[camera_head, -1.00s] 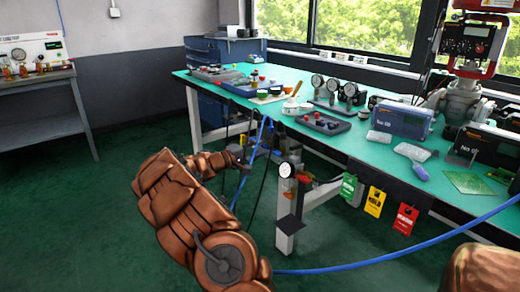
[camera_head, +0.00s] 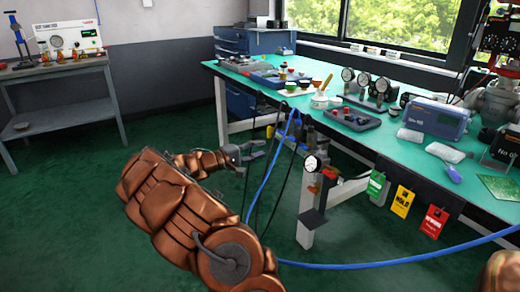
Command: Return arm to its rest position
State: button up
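My copper-coloured arm (camera_head: 190,205) reaches from the lower middle of the head view over the green floor. My gripper (camera_head: 262,152) is at its far end, to the left of the workbench's front edge and in front of its frame. Its two fingers look spread apart with nothing between them. Black cables and a blue hose (camera_head: 262,172) hang just to the right of the gripper; I cannot tell whether they touch it.
The green-topped workbench (camera_head: 310,92) carries trays, gauges and a blue-grey box (camera_head: 437,118). Green, yellow and red tags (camera_head: 402,201) hang from its front edge. A grey side bench (camera_head: 60,68) stands left. Floor between is clear.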

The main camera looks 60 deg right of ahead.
dwell(0.4)
jog(key=s+a+r+m+y+p, duration=0.1)
jog(key=s+a+r+y+p, duration=0.25)
jog(key=a+r+p, duration=0.45)
jog(key=s+a+r+m+y+p, duration=0.15)
jog(key=s+a+r+p, duration=0.25)
jog(key=a+r+p, duration=0.4)
jog(key=s+a+r+n+t+y+p, duration=0.2)
jog(key=a+p, duration=0.4)
jog(key=a, duration=0.6)
jog(key=s+a+r+n+t+y+p, duration=0.2)
jog(key=s+a+r+n+y+p, duration=0.1)
jog(key=a, duration=1)
jog(key=s+a+r+n+t+y+p, duration=0.3)
jog(key=s+a+r+y+p, duration=0.2)
jog(key=a, duration=0.8)
notch_tip(320, 180, up, 3)
jog(key=p, duration=0.4)
jog(key=shift+a+y+p, duration=0.15)
jog(key=shift+y+p, duration=0.15)
jog(key=shift+p, duration=0.05)
